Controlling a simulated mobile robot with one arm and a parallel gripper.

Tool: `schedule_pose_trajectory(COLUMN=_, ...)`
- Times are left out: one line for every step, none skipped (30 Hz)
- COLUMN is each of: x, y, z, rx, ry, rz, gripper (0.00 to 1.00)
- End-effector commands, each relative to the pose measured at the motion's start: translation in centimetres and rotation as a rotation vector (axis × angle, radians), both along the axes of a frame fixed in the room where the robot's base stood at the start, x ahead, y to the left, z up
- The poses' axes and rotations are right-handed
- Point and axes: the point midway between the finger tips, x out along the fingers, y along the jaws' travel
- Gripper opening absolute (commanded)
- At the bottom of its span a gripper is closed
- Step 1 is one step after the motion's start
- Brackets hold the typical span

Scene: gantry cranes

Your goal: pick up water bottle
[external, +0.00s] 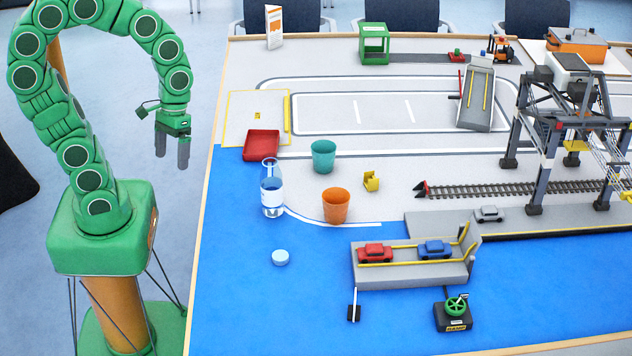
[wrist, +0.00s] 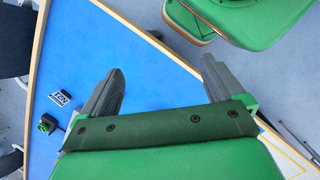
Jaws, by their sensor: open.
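The water bottle (external: 271,197) stands upright on the blue part of the table, near its left side. It is clear, with a white label and blue-tinted contents. A round light-blue cap-like piece (external: 280,257) lies apart in front of it. My gripper (external: 172,158) hangs left of the table edge, higher than the bottle and well apart from it, fingers pointing down. In the wrist view my gripper (wrist: 163,72) shows two grey fingers spread wide with nothing between them. The bottle does not show in the wrist view.
Near the bottle are a red tray (external: 262,144), a teal cup (external: 323,156), an orange cup (external: 335,205) and a yellow piece (external: 371,181). A car platform (external: 410,270) lies right. The table's wooden rim (external: 208,185) runs between my arm and the bottle. Blue surface left of the bottle is clear.

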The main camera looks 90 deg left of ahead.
Motion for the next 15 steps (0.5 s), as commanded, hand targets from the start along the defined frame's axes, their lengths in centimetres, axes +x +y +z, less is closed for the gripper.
schedule_pose_trajectory(x=0.5, y=0.4, z=-0.3, rx=-0.014, ry=0.013, rz=0.07, gripper=0.95)
schedule_pose_trajectory(x=0.9, y=0.6, z=-0.4, rx=-0.024, ry=0.019, rz=0.112, gripper=0.95)
schedule_pose_trajectory(x=1.2, y=0.9, z=-0.6, rx=-0.033, ry=0.027, rz=0.165, gripper=0.95)
schedule_pose_trajectory(x=1.5, y=1.1, z=-0.7, rx=-0.042, ry=0.032, rz=0.205, gripper=0.95)
schedule_pose_trajectory(x=1.8, y=1.3, z=-0.8, rx=-0.05, ry=0.036, rz=0.242, gripper=0.95)
schedule_pose_trajectory(x=2.2, y=1.6, z=-0.9, rx=-0.059, ry=0.044, rz=0.291, gripper=0.95)
schedule_pose_trajectory(x=2.5, y=1.8, z=-1.0, rx=-0.066, ry=0.05, rz=0.328, gripper=0.95)
schedule_pose_trajectory(x=2.8, y=2.1, z=-1.1, rx=-0.075, ry=0.055, rz=0.364, gripper=0.95)
schedule_pose_trajectory(x=3.1, y=2.4, z=-1.3, rx=-0.084, ry=0.063, rz=0.412, gripper=0.95)
schedule_pose_trajectory(x=3.4, y=2.7, z=-1.4, rx=-0.092, ry=0.069, rz=0.447, gripper=0.95)
schedule_pose_trajectory(x=4.0, y=2.8, z=-1.6, rx=-0.106, ry=0.057, rz=0.44, gripper=0.95)
schedule_pose_trajectory(x=4.8, y=3.1, z=-1.9, rx=-0.121, ry=0.043, rz=0.443, gripper=0.95)
schedule_pose_trajectory(x=5.3, y=3.3, z=-2.1, rx=-0.133, ry=0.033, rz=0.448, gripper=0.95)
schedule_pose_trajectory(x=5.8, y=3.5, z=-2.2, rx=-0.145, ry=0.023, rz=0.452, gripper=0.95)
schedule_pose_trajectory(x=6.5, y=3.8, z=-2.5, rx=-0.16, ry=0.012, rz=0.458, gripper=0.95)
